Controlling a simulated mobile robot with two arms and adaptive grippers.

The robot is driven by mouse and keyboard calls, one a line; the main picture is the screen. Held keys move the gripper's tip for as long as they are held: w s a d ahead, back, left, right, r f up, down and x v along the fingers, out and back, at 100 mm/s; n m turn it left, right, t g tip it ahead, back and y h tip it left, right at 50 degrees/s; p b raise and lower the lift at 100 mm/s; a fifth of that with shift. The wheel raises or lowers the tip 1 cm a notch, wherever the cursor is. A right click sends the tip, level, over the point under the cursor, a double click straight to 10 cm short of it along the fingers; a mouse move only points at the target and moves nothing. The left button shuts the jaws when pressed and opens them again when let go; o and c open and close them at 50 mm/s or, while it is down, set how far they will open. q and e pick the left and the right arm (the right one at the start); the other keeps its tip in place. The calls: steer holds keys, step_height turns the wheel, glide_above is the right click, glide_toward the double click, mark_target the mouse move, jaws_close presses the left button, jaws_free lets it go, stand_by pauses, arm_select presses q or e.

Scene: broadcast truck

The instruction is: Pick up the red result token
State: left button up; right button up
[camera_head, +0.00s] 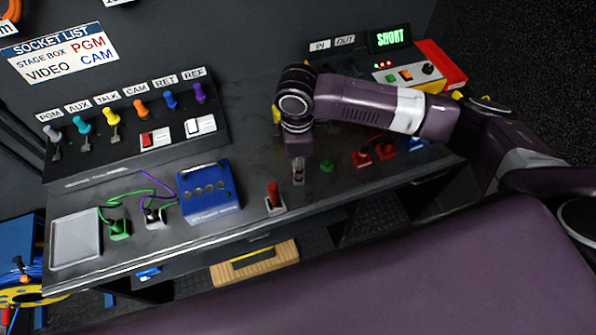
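Small red pieces (364,158) stand on the right part of the bench, under my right forearm. A red-handled piece (273,194) stands in a pale base near the bench's front edge. I cannot tell which of these is the red result token. A small green knobbed piece (326,165) sits between them. My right gripper (298,177) points down over the bench, just left of the green piece and right of the red-handled one. Its fingertips look close together, but the gap is too small to judge. My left gripper is out of view.
A grey tray (76,238), green and grey cable plugs and a blue box (207,191) stand on the left. A panel with several coloured levers (140,108) is behind. A tester reading SHORT (390,38) is at back right. Blue pieces (413,143) sit right.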

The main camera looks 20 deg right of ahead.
steer(key=c, duration=0.7)
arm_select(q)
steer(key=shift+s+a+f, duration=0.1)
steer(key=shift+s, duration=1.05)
arm_select(e)
steer(key=shift+r, duration=0.1)
